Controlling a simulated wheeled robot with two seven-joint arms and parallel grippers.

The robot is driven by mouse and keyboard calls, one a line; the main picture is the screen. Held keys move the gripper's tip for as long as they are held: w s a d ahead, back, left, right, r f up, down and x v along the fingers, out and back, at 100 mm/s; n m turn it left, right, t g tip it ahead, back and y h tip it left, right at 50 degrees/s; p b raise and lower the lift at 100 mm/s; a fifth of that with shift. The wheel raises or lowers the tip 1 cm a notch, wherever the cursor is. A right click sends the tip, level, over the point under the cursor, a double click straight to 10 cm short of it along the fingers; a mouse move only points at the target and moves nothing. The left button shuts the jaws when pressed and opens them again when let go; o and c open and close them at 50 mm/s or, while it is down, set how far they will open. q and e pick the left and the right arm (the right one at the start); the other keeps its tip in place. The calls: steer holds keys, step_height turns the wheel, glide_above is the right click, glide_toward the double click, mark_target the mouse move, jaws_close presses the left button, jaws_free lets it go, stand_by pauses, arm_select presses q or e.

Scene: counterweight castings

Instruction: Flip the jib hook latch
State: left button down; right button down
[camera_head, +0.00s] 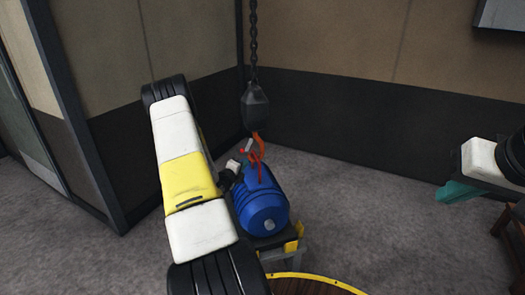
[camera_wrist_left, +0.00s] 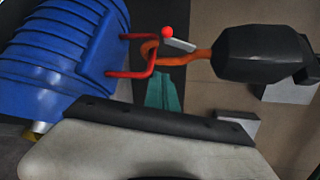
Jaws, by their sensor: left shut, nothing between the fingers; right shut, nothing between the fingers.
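The orange jib hook (camera_head: 259,143) hangs below a dark hook block (camera_head: 255,105) on a chain. In the left wrist view the orange hook (camera_wrist_left: 200,55) appears sideways, with the latch (camera_wrist_left: 179,45), a grey bar with a red ball at its end, beside its mouth. The red handle (camera_wrist_left: 144,73) of the blue casting (camera_wrist_left: 60,50) meets the hook's bend. I cannot tell whether the latch closes the mouth. My left gripper (camera_head: 229,178) is shut and empty, beside the casting and below the hook.
The blue casting (camera_head: 261,208) rests on a dark stand with yellow corners. A round yellow-rimmed surface (camera_head: 315,281) lies in front. Walls stand behind; grey floor (camera_head: 370,210) is open right of the casting.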

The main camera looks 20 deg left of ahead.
arm_select(q)
steer(key=w+a, duration=0.4)
steer(key=w, duration=0.4)
steer(key=shift+f, duration=0.35)
steer(key=shift+w, duration=0.1)
steer(key=shift+a+r+m+g, duration=0.25)
steer(key=shift+a+m+g, duration=0.05)
steer(key=shift+m+g, duration=0.1)
